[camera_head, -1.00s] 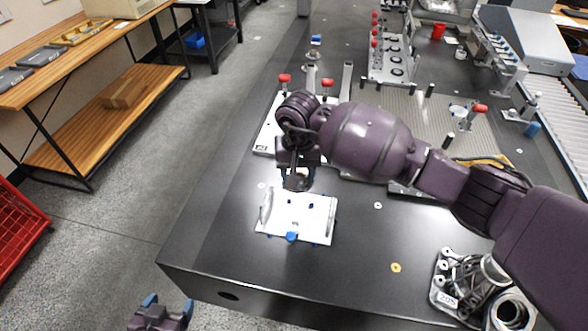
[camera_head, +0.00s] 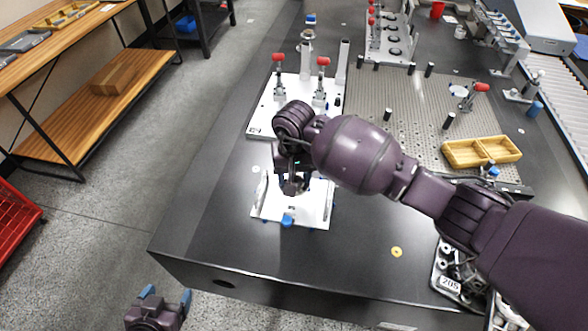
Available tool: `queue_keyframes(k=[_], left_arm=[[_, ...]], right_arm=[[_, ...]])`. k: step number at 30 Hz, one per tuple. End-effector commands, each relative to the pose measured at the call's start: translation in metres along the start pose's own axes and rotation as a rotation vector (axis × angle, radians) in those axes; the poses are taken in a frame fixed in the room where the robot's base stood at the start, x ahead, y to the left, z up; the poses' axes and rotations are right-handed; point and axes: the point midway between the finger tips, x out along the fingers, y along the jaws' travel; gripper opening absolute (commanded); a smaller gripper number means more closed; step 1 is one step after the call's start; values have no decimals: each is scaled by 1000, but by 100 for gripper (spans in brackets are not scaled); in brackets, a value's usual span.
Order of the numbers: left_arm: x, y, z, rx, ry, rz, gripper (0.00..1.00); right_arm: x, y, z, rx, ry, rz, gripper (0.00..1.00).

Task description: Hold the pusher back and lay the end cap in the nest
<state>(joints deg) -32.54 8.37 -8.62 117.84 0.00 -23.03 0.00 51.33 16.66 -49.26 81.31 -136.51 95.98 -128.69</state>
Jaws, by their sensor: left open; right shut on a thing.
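A white fixture plate (camera_head: 270,211) with blue pins, a grey handle on each side and a blue knob (camera_head: 287,220) at its front edge lies on the dark table. It looks like the nest; the knob may belong to the pusher. My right gripper (camera_head: 292,190) points down over the middle of this plate. It is shut on a small grey part, likely the end cap, mostly hidden by the fingers. I cannot tell whether the part touches the plate. My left gripper (camera_head: 166,297) is open and empty, off the table's front left edge.
A white plate with red-handled clamps (camera_head: 262,118) stands behind. A yellow two-part tray (camera_head: 463,153) sits on the perforated plate to the right. A tray of metal parts marked 205 (camera_head: 449,283) is at the front right.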

Motion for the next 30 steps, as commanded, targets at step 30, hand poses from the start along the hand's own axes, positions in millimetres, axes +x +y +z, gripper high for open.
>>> queue_keyframes(k=[30], left_arm=[[40,80,-78,992,27,130,51]], right_arm=[[-1,0,0,0,1,-1,18]])
